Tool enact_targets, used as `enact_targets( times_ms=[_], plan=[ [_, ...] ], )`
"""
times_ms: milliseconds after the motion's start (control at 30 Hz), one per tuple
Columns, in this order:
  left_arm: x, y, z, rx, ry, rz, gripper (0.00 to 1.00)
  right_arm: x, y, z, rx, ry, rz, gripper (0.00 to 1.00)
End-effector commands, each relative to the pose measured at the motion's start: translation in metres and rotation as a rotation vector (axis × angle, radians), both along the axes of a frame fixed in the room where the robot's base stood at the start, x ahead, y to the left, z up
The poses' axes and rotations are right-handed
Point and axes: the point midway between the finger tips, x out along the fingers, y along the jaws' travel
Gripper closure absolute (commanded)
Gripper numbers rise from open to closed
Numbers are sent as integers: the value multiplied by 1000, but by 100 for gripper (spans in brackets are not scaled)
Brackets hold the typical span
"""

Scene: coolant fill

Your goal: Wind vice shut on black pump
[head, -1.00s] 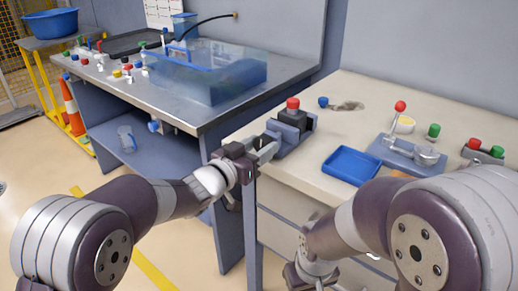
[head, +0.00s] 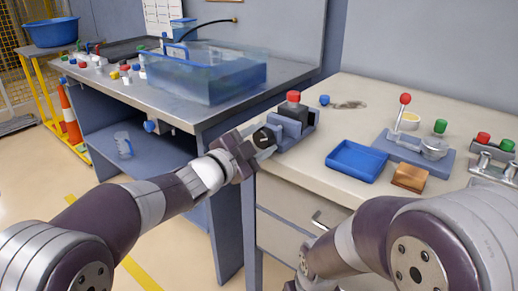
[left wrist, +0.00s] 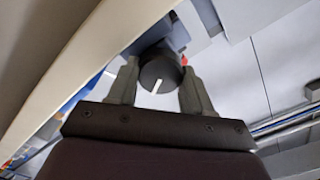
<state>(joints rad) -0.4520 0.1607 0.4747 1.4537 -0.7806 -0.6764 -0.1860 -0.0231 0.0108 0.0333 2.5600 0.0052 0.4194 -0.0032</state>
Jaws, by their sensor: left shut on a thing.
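The black pump (head: 292,110) with a red cap stands upright in the blue-grey vice (head: 297,133) at the left edge of the light bench. The vice's dark round knob (head: 264,137) faces my left arm. My left gripper (head: 258,146) is shut on this knob, with a finger on each side. In the left wrist view the knob (left wrist: 160,76) sits between the fingertips (left wrist: 157,85) and shows a white line on its face. The contact between jaw and pump is too small to tell. My right gripper is below the picture.
A blue tray (head: 357,161), a brown block (head: 409,177) and a fixture with a red-knobbed lever (head: 404,112) stand right of the vice. A clear blue tank (head: 205,75) sits on the grey bench. Light bench top between vice and tray is clear.

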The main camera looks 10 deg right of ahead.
Motion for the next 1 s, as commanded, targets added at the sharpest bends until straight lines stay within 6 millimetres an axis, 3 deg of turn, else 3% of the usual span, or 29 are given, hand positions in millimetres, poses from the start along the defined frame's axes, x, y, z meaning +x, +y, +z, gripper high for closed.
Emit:
enact_targets(
  times_ms=[500, 1000],
  plan=[
    [-1, 0, -5, 298, -386, 0, 80, 0, 0, -44, 0, 0, 0, 57],
    [-1, 0, -4, 549, -707, 0, 80, 0, 0, -74, 0, 0, 0, 57]
  ],
)
